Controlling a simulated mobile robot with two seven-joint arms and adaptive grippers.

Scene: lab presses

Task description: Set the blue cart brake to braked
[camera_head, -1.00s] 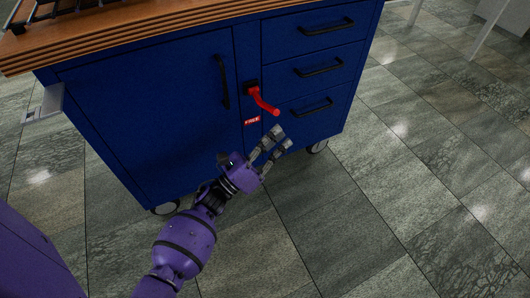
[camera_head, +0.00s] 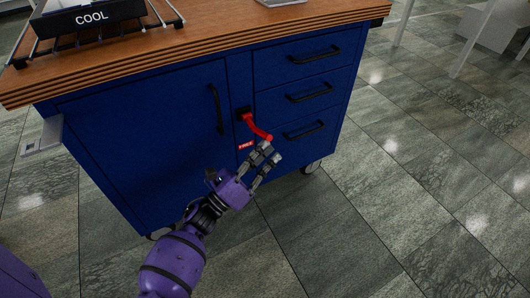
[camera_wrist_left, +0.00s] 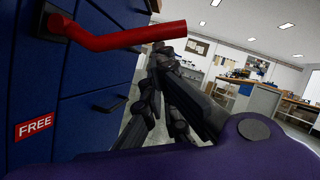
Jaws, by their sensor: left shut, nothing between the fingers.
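The blue cart (camera_head: 150,130) stands ahead of me with a wooden top. Its red brake lever (camera_head: 257,128) sticks out from a black mount on the front and slopes down to the right. A red label (camera_head: 245,145) sits below the lever; in the left wrist view the label (camera_wrist_left: 35,126) reads FREE. My left gripper (camera_head: 267,154) is shut and empty, just below the lever's free end. In the left wrist view the lever (camera_wrist_left: 120,38) passes above the fingers (camera_wrist_left: 162,60); I cannot tell whether they touch. My right gripper is not in view.
Black drawer handles (camera_head: 308,92) stick out right of the lever, and a door handle (camera_head: 216,108) is on its left. A rack with a COOL sign (camera_head: 92,17) stands on the top. The floor (camera_head: 400,180) to the right is clear.

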